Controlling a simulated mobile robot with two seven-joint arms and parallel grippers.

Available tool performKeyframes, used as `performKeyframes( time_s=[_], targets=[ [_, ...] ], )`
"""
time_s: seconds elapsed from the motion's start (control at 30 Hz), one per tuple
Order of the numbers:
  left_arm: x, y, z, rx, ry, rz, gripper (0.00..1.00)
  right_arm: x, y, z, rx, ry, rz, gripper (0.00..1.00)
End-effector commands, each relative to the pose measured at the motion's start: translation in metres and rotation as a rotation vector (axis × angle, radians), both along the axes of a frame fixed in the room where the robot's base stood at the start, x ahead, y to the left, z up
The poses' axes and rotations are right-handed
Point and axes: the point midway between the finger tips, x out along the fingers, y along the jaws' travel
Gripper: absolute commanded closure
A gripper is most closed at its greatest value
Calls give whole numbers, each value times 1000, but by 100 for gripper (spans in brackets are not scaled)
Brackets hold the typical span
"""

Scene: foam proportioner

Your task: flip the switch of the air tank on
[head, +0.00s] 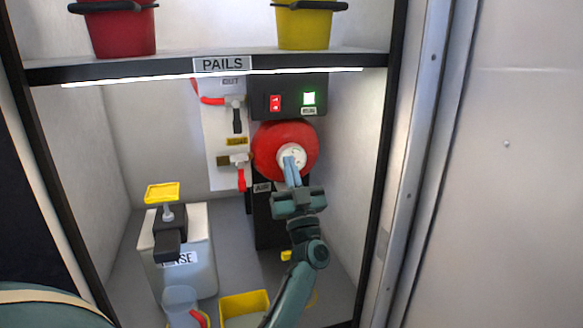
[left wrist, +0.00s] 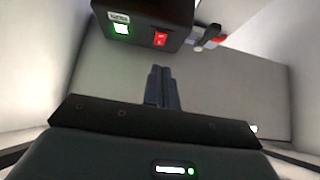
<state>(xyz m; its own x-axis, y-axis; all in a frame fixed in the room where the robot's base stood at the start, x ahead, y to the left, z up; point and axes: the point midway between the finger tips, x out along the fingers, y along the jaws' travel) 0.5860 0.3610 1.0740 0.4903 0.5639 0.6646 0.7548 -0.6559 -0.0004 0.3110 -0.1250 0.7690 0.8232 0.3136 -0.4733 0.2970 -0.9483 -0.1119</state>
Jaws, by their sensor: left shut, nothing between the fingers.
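The red air tank (head: 268,150) lies in the cabinet with its round end and white centre facing out. Above it is a black switch box (head: 289,84) with a red rocker switch (head: 275,103) and a green lit square (head: 309,98) over a small label. In the left wrist view the red rocker (left wrist: 160,39) and green square (left wrist: 121,29) show on the box at the top. My left gripper (head: 288,158) is shut and empty, its fingers in front of the tank's white centre and below the switch box. The fingertips (left wrist: 160,70) point toward the back wall. My right gripper is not in view.
A white panel (head: 220,135) with red-handled valves is left of the tank. A pale container (head: 200,240) with a yellow-topped part stands lower left, near a yellow bin (head: 244,304). Red (head: 122,32) and yellow (head: 304,27) pails stand on the shelf above. Cabinet walls bound both sides.

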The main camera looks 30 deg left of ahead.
Motion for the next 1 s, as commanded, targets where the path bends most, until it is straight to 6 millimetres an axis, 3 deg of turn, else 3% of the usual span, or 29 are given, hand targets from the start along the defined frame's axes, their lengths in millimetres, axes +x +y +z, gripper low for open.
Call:
performKeyframes(
  time_s=[0.57,0.67,0.77,0.87,1.0],
  targets=[
    [-1,-7,-7,17,27,-44,100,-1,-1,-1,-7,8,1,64],
    [-5,-28,-28,54,105,-171,100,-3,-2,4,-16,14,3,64],
    [-18,-65,-67,78,253,-376,100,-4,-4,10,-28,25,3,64],
    [-46,-108,-119,56,455,-594,100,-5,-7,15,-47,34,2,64],
    [-109,-159,-189,-54,754,-822,100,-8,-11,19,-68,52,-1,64]
  ],
)
